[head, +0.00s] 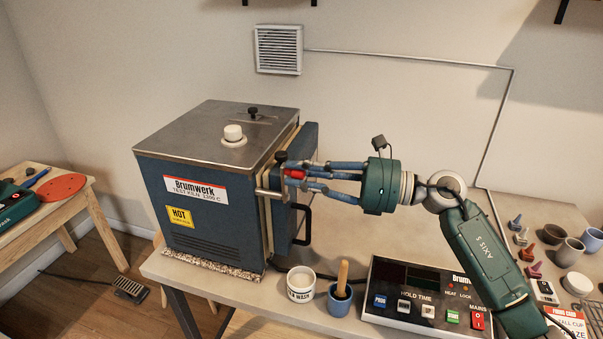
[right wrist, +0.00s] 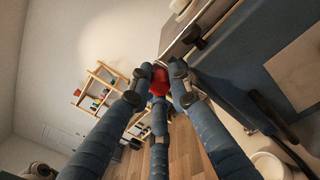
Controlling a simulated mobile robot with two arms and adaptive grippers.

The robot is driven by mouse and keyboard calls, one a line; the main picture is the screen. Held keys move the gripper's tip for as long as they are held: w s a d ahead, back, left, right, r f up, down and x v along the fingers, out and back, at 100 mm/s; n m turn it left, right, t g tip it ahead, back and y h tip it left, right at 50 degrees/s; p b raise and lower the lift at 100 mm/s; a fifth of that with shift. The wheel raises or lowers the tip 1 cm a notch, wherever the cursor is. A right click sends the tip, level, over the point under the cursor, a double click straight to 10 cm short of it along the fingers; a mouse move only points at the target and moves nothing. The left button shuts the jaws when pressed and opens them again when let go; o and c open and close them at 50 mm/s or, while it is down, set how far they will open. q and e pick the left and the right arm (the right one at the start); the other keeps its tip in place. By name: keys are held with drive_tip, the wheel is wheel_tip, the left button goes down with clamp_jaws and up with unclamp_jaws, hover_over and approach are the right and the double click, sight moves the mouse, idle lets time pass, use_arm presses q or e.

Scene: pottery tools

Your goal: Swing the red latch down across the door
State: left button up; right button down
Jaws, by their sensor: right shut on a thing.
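The blue kiln (head: 215,210) stands on the table with its door (head: 291,190) on its right side, apparently closed against the body. The red latch (head: 295,174) sits at the door's edge, near a metal bracket (head: 268,192). My right gripper (head: 300,175) reaches in from the right, its blue fingers shut around the red latch. In the right wrist view the red latch (right wrist: 159,82) shows between the fingertips. The fingers hide part of the latch, and its exact angle is hard to tell. My left gripper is not in view.
A black door handle (head: 306,224) hangs below my gripper. A white wash pot (head: 301,284) and a blue cup with a wooden tool (head: 340,298) stand in front of the door. The control box (head: 425,295) lies below my right arm. Several cups stand at the right.

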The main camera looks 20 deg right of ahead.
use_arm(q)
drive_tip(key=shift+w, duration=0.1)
use_arm(e)
drive_tip(key=shift+w+d, duration=0.1)
drive_tip(key=shift+w+d+m, duration=0.15)
drive_tip(key=shift+w+m, duration=0.15)
drive_tip(key=shift+m, duration=0.4)
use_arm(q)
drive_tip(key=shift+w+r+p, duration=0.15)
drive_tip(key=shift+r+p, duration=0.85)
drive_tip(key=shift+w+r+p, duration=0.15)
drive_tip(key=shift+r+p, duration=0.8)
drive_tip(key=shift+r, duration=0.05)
use_arm(e)
drive_tip(key=w+d+f+m, duration=0.2)
drive_tip(key=f+m, duration=0.1)
drive_tip(key=m, duration=0.6)
drive_tip(key=w+d+f+m+t, duration=0.1)
drive_tip(key=w+f+m, duration=0.2)
drive_tip(key=m, duration=0.6)
drive_tip(key=shift+w+d+f, duration=0.25)
drive_tip(key=shift+d+f, duration=0.15)
drive_tip(key=shift+f, duration=0.15)
drive_tip(key=c, duration=1.6)
unclamp_jaws()
